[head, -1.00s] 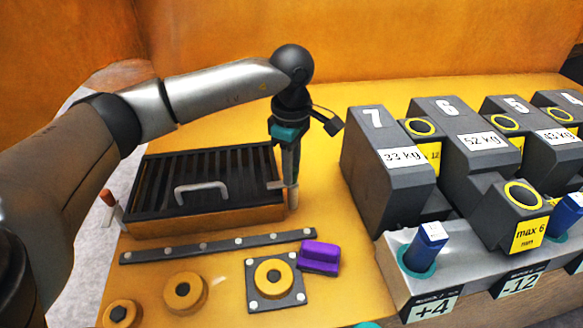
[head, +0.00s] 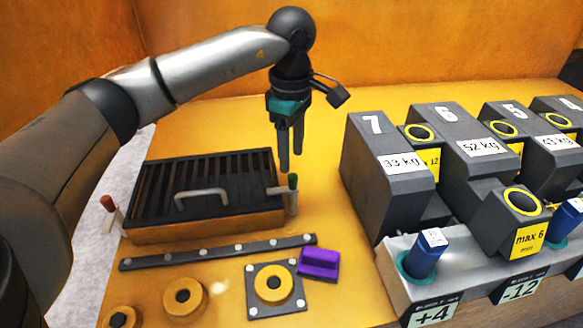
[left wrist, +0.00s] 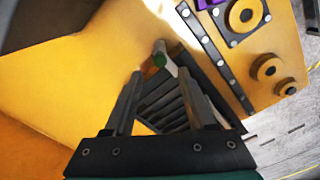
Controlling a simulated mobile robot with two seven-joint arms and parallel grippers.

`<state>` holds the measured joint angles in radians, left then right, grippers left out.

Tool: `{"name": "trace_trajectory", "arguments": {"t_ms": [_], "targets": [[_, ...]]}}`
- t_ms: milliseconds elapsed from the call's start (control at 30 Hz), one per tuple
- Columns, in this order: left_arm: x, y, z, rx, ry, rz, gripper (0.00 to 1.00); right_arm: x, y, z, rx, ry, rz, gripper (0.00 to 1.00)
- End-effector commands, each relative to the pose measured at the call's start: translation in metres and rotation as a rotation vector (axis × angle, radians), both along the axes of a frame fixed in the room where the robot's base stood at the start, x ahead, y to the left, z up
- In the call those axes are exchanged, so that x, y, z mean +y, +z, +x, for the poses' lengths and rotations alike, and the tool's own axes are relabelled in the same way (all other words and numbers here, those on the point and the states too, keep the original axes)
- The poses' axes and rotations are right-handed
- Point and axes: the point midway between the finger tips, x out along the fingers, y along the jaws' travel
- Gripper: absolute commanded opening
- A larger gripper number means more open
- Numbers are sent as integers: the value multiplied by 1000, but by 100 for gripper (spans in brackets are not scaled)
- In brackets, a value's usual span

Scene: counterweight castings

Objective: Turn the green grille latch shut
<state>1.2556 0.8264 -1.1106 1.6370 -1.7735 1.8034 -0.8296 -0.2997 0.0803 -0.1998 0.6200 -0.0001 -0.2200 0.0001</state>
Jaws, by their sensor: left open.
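The green grille latch (head: 292,182) stands at the right side of the black grille (head: 160,192). Its grey bar (head: 278,190) points left, over the grille's right edge. The green knob also shows in the left wrist view (left wrist: 160,60), just beyond and between the fingertips. My left gripper (head: 291,162) is open and empty, pointing down just above the knob and apart from it. In the left wrist view its two fingers (left wrist: 160,76) are spread. My right gripper is not in view.
A red-knobbed latch (head: 107,203) stands at the grille's left side. A grey handle (head: 202,196) sits on the grille. Dark castings (head: 385,200) stand close on the right. A purple block (head: 319,263) and yellow rings (head: 183,296) lie in front.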

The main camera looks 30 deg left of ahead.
Motion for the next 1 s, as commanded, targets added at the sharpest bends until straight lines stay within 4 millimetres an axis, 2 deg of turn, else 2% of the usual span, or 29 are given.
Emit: {"name": "trace_trajectory", "arguments": {"t_ms": [33, 200, 400, 600, 1000], "targets": [[0, 15, 1, -6, -1, -1, 56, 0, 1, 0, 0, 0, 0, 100], [0, 53, 1, -4, -1, 0, 56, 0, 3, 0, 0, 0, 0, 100], [0, 81, 0, -1, 0, 0, 56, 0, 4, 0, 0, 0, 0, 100], [0, 90, 0, 0, 0, 0, 56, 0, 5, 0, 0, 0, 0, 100], [0, 90, 0, 0, 0, 0, 56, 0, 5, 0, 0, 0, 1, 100]]}}
